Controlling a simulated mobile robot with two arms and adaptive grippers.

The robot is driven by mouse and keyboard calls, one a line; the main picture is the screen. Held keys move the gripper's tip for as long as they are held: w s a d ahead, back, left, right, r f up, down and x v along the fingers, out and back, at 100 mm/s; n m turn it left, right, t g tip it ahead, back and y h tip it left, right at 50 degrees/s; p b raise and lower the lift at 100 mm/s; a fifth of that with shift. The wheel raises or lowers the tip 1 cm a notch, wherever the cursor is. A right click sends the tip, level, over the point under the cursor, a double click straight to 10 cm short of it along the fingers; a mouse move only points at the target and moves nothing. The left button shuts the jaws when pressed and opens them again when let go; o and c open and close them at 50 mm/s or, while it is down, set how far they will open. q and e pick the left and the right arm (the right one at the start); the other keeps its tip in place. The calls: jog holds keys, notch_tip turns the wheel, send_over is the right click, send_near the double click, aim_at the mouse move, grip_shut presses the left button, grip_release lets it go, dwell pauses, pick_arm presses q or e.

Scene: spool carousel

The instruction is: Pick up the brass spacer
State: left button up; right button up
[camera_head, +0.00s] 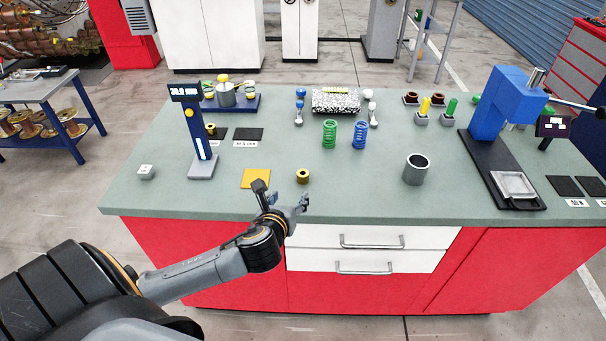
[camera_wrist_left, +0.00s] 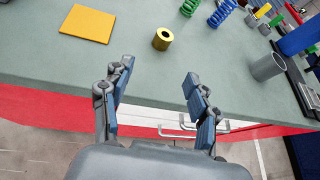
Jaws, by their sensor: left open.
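The brass spacer (camera_head: 302,176) is a short gold cylinder with a dark hole, standing on the grey-green bench top near its front edge. It also shows in the left wrist view (camera_wrist_left: 163,39), upright and ahead of the fingers. My left gripper (camera_head: 281,193) is open and empty, at the bench's front edge, short of the spacer and a little left of it in the head view. In the left wrist view its two fingers (camera_wrist_left: 160,86) are spread wide, with the spacer beyond them and apart from them. My right gripper is not in view.
A yellow square plate (camera_head: 256,179) lies left of the spacer. A blue display stand (camera_head: 205,140) rises farther left. Green (camera_head: 329,134) and blue springs (camera_head: 360,135) stand behind. A grey cup (camera_head: 416,170) and blue press (camera_head: 495,110) are at right. Bench around the spacer is clear.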

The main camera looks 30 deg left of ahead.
pick_arm(q)
jog(key=shift+w+a+r+m+t, duration=0.15)
jog(key=shift+w+a+r+m, duration=0.05)
jog(key=shift+w+m, duration=0.2)
jog(key=shift+w+a+r+m+t, duration=0.2)
jog(key=shift+w+m, duration=0.1)
jog(key=shift+m, duration=0.1)
send_near(302, 174)
jog(key=x, duration=0.3)
jog(key=shift+w+a+r+p, duration=0.2)
jog(key=shift+w+a+p, duration=0.05)
jog(key=shift+w+p, duration=0.1)
jog(key=shift+d+f+p+x, duration=0.1)
jog(key=shift+f+p+x, duration=0.1)
jog(key=shift+x, duration=1.2)
jog(key=shift+d+f+p+x, duration=0.15)
jog(key=shift+p+x, duration=0.05)
jog(key=shift+x, duration=1.25)
jog(key=shift+s, duration=0.15)
grip_shut()
jog(key=shift+r, duration=0.1)
